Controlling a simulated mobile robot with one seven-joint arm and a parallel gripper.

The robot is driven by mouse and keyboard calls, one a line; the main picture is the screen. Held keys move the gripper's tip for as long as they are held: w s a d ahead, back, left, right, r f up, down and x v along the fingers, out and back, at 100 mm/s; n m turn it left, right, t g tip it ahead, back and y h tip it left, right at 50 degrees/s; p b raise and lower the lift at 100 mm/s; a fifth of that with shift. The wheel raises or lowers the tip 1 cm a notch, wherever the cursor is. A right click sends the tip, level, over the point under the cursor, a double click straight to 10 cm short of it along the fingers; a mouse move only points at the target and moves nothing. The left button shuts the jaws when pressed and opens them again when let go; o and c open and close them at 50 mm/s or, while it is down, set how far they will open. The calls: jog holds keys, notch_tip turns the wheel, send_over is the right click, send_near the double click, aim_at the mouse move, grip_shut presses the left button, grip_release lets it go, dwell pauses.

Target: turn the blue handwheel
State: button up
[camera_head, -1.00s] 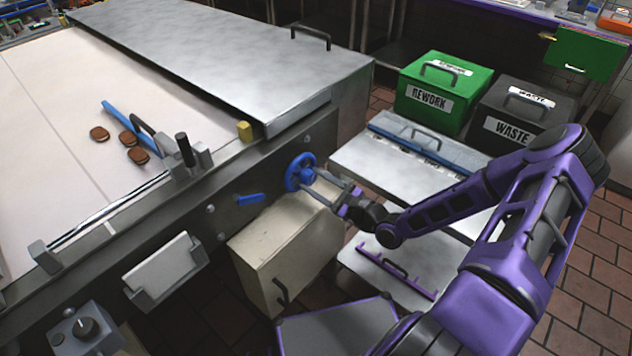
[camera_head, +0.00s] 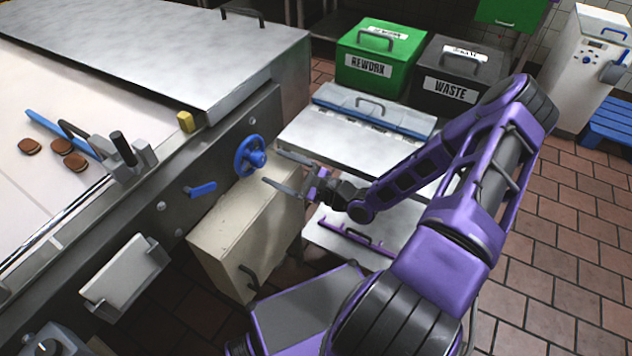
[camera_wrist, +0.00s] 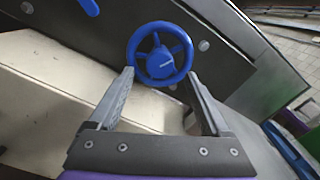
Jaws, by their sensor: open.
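The blue handwheel (camera_head: 250,156) is mounted on the dark side panel of the conveyor machine. In the wrist view the handwheel (camera_wrist: 160,54) faces me nearly head-on, with its spokes and hub showing. My gripper (camera_head: 272,167) is open and empty, a short way to the right of the wheel in the head view. In the wrist view my gripper's fingers (camera_wrist: 158,78) are spread to the left and right of the wheel's lower part. The fingers appear apart from the wheel.
A blue lever (camera_head: 201,189) sits left of the wheel on the panel. A beige box (camera_head: 235,235) stands below it. Steel-topped units (camera_head: 330,143), a green REWORK bin (camera_head: 375,65) and a black WASTE bin (camera_head: 455,75) stand to the right. Brown biscuits (camera_head: 62,146) lie on the belt.

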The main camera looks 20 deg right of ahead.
jog(key=v, duration=1.3)
jog(key=shift+s+d, duration=0.25)
jog(key=shift+s, duration=0.05)
